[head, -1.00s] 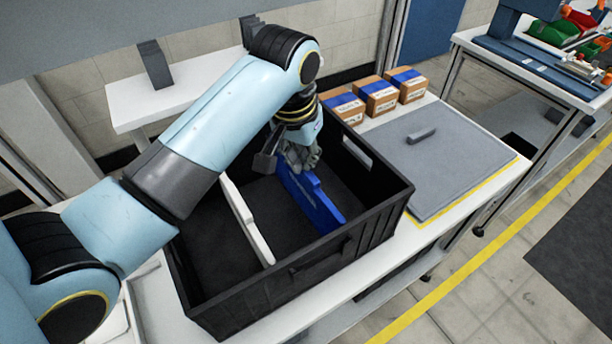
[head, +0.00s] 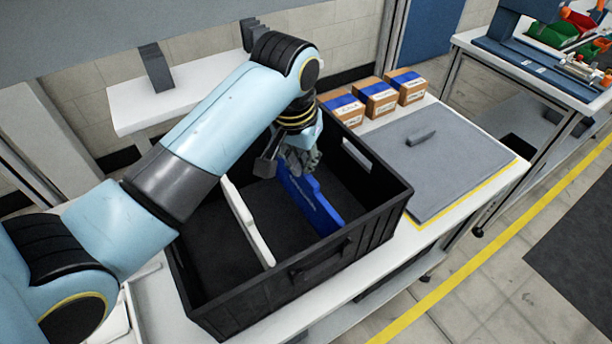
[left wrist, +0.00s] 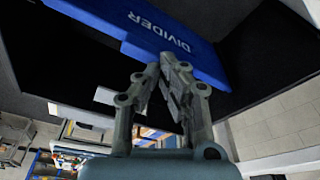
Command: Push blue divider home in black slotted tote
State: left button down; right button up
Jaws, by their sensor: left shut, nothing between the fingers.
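The black slotted tote (head: 345,240) stands on the white bench. The blue divider (head: 312,205) stands upright inside it, toward its right side, low between the walls. In the left wrist view the blue divider (left wrist: 195,60) shows its white "DIVIDER" lettering. A white divider (head: 248,222) stands in the tote to its left. My left gripper (head: 300,165) points down into the tote at the far part of the blue divider. In the left wrist view its closed fingertips (left wrist: 170,62) are at the divider's edge; whether they touch is unclear. The divider's far end is hidden by the gripper.
Several brown boxes with blue tops (head: 375,97) stand behind the tote. A grey lid-like panel with a handle (head: 440,160) lies to the right. A white shelf (head: 170,100) is at the back left. Another bench with bins (head: 545,60) is farther right.

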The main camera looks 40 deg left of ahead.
pick_arm(q)
jog(key=shift+r+p, duration=0.55)
jog(key=shift+r, duration=3)
